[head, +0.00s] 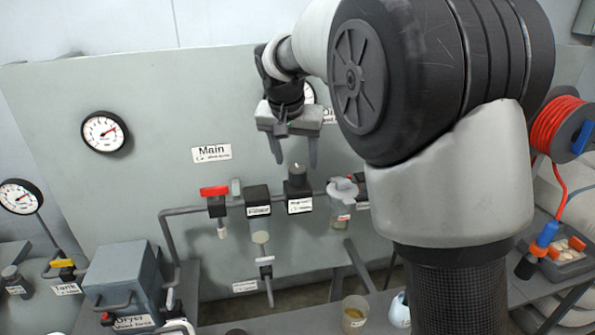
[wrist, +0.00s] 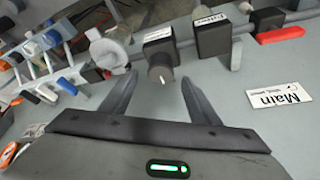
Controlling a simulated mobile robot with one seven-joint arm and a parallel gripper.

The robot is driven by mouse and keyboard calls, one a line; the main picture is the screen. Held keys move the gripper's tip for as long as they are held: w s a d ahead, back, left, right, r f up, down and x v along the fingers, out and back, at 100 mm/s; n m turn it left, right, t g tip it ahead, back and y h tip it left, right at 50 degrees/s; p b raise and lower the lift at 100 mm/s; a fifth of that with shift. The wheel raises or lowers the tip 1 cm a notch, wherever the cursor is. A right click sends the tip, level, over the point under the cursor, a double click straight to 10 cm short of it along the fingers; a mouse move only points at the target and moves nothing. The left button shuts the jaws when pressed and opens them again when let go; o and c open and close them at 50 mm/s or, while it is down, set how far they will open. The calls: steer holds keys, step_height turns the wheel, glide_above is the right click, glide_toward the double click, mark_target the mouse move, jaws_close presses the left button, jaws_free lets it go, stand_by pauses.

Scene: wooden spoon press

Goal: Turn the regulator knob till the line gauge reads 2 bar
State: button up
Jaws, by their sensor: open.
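The regulator is a dark block with a white label (head: 300,205) on the pipe run, and its round dark knob (head: 297,171) sits on top. In the wrist view the knob (wrist: 161,74) faces me with a short pale mark. My gripper (head: 295,161) is open, with its two fingers pointing down just above the knob. In the wrist view the fingertips of my gripper (wrist: 158,79) stand on either side of the knob, apart from it. A gauge (head: 309,92) behind my wrist is mostly hidden, so its reading is not visible. Which gauge is the line gauge cannot be told.
A red-handled valve (head: 214,192) and a filter (head: 258,199) stand left of the regulator; a clear-bowled unit (head: 343,191) stands right. Two other gauges are at left, one on the panel (head: 104,131) and one lower (head: 19,196).

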mark_target(297, 168)
steer(key=x, duration=0.5)
steer(key=shift+f, duration=0.15)
steer(key=c, duration=1.1)
steer(key=shift+o, duration=0.2)
